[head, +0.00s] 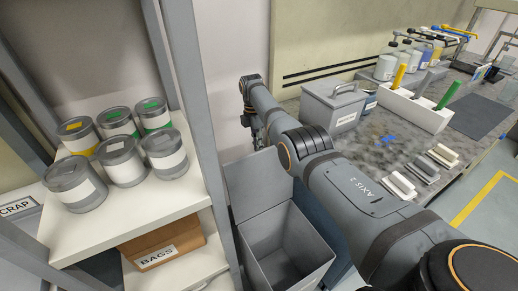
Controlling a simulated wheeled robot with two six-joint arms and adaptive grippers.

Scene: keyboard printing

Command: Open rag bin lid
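A grey bin (290,262) stands on the floor between the shelf and the workbench. Its grey lid (256,182) is raised and stands upright at the back, so the bin's dark inside shows. No label on this bin can be seen. My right arm reaches over from the lower right, beside and above the bin. My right gripper (250,128) points down near the wall, behind the lid's upper edge; whether it touches the lid is unclear. Its fingers are small and partly hidden, so their opening cannot be told. My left gripper is not in view.
A shelf (70,235) with several paint cans and a BAGS carton (163,247) stands left. A sign reads SCRAP (18,207).

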